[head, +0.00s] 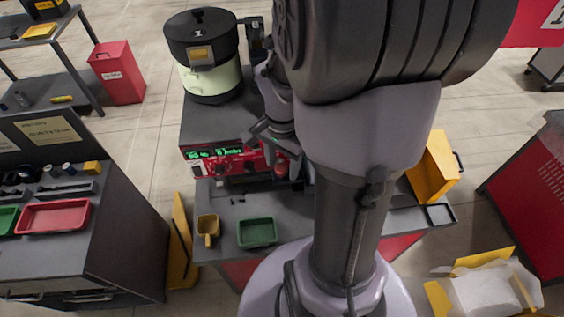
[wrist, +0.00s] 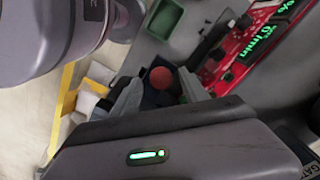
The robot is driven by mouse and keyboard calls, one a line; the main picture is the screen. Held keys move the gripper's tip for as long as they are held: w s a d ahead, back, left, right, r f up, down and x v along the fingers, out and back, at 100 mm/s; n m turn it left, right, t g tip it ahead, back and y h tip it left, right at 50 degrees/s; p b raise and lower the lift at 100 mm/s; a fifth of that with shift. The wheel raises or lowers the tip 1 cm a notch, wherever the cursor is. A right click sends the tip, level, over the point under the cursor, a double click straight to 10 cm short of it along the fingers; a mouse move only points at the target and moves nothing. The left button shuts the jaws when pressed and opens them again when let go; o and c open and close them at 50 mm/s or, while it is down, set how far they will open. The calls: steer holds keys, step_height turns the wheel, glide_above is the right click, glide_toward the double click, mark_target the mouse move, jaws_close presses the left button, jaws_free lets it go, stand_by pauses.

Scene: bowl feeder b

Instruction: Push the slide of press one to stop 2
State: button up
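The machine with a round black-lidded bowl (head: 205,55) marked 1 stands at the back of the bench, with a red control panel (head: 228,160) and green display on its front. A round red knob (head: 281,170) sits at the right end of this panel. In the wrist view the red knob (wrist: 161,77) appears between my two fingertips. My gripper (wrist: 158,80) is open, with its fingers apart on either side of the knob; I cannot tell whether either touches it. The slide's track and stop marks are hidden by my arm or too small to read.
A green tray (head: 257,233) and a yellow scoop (head: 207,228) lie on the bench front. A yellow bin (head: 433,168) is at the right. A side cabinet with a red tray (head: 54,215) stands left. My arm hides the bench's middle.

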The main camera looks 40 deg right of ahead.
step_height(320, 180, up, 18)
steer(key=p, duration=0.4)
steer(key=shift+f+p, duration=0.25)
steer(key=shift+p, duration=0.1)
step_height(320, 180, down, 18)
steer(key=b, duration=1)
steer(key=shift+a+r, duration=0.1)
steer(key=shift+r, duration=0.15)
jaws_close()
steer(key=shift+r, duration=0.1)
